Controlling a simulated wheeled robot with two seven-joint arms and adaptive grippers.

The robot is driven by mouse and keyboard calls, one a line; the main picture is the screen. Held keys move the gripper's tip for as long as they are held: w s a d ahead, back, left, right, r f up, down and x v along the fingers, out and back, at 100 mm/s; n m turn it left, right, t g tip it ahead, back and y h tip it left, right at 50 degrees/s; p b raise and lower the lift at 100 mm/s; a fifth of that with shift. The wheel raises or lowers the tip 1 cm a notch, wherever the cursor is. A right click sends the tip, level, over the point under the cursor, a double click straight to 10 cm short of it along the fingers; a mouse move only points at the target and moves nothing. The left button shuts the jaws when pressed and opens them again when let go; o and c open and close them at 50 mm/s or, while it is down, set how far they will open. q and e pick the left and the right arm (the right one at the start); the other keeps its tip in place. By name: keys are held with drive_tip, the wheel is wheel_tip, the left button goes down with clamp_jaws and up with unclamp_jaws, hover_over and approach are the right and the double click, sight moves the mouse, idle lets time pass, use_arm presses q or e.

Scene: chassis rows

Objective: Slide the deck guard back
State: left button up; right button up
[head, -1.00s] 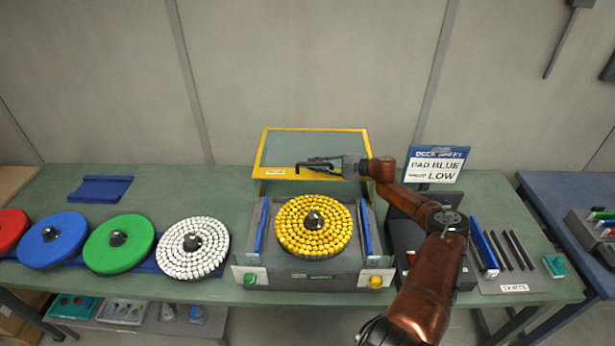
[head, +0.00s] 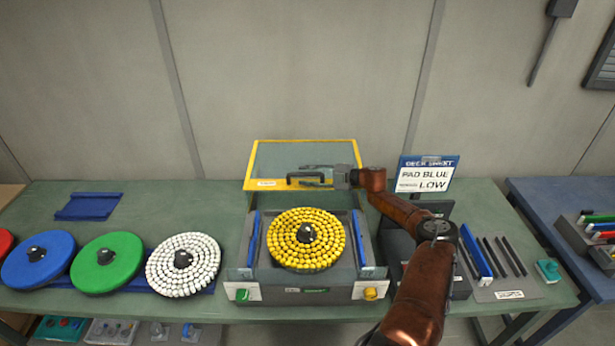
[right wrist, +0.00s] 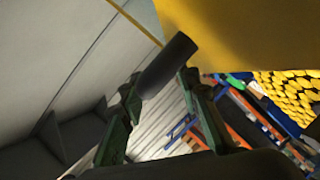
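The deck guard (head: 268,163) is a clear panel in a yellow frame, standing raised behind the deck with the yellow-beaded disc (head: 290,226). It has a dark handle (head: 292,181) low on its front. My right gripper (head: 312,175) is at this handle, its arm reaching in from the right. In the right wrist view, the dark handle end (right wrist: 168,66) lies between the spread fingertips (right wrist: 158,92), with gaps showing beside it. The yellow frame (right wrist: 240,30) fills the top. Contact with the handle cannot be told. My left gripper is out of view.
The deck unit (head: 330,290) has a green button and a yellow knob in front. Red, blue, green (head: 108,275) and white discs (head: 160,265) lie to the left. A sign (head: 428,173) reading PAD BLUE, LOW and a rack of strips (head: 510,288) stand right.

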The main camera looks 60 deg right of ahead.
drive_tip(key=v, duration=1.2)
idle(0.5)
